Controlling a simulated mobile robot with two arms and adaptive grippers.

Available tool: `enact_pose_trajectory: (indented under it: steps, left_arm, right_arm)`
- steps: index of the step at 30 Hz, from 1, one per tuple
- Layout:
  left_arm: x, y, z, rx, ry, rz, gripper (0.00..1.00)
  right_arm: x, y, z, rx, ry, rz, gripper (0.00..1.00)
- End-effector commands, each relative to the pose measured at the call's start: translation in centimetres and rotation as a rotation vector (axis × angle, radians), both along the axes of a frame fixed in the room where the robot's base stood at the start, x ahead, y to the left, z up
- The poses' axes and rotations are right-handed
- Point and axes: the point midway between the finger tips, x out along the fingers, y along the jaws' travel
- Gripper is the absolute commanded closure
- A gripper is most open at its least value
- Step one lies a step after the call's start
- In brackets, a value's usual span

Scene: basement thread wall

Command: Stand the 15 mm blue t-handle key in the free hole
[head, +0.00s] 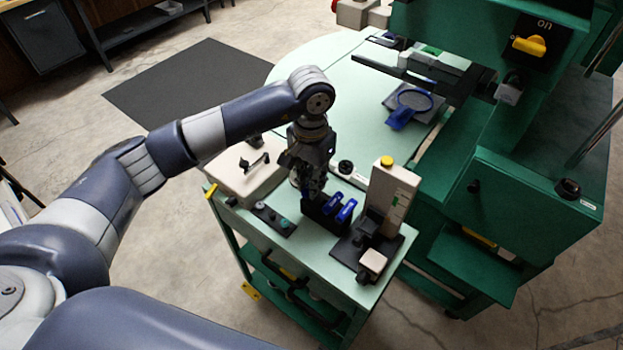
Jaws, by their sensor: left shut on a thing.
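My left gripper (311,186) points down over the left end of a small black holder block (322,219) on the light green cart top. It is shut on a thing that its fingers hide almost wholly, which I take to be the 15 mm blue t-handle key. Two other blue t-handles (346,210) stand side by side in the block, just right of the fingers. The free hole is hidden, and I cannot tell whether the held key touches the block. My right gripper is not in view.
A pale upright gauge (390,194) with a yellow knob stands on a black base right of the block. A pale box (245,170) and a dark panel with knobs (274,218) lie left. A green machine (530,215) stands right; a round table (345,105) is behind.

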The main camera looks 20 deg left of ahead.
Motion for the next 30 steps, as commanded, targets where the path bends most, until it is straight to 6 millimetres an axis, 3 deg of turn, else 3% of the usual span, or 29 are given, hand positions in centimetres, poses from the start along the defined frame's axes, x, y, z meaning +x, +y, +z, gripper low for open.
enact_pose_trajectory:
  steps: [8, 9, 12, 23, 30]
  left_arm:
    - [0.0, 0.0, -0.3, 0.0, -0.001, 0.0, 1.0]
    - [0.0, 0.0, -0.3, 0.0, -0.001, 0.0, 0.79]
    - [0.0, 0.0, -0.3, 0.0, -0.001, 0.0, 0.6]
    - [0.0, 0.0, -0.1, 0.0, -0.001, 0.0, 0.6]
    - [0.2, 0.1, 3.5, 0.0, -0.006, 0.001, 0.6]
  right_arm:
    - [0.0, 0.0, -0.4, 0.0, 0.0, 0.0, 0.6]
    - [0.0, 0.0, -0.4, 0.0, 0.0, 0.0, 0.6]
    - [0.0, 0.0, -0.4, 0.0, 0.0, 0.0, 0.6]
    - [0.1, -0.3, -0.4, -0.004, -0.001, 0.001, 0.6]
    - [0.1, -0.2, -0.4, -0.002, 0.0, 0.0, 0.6]
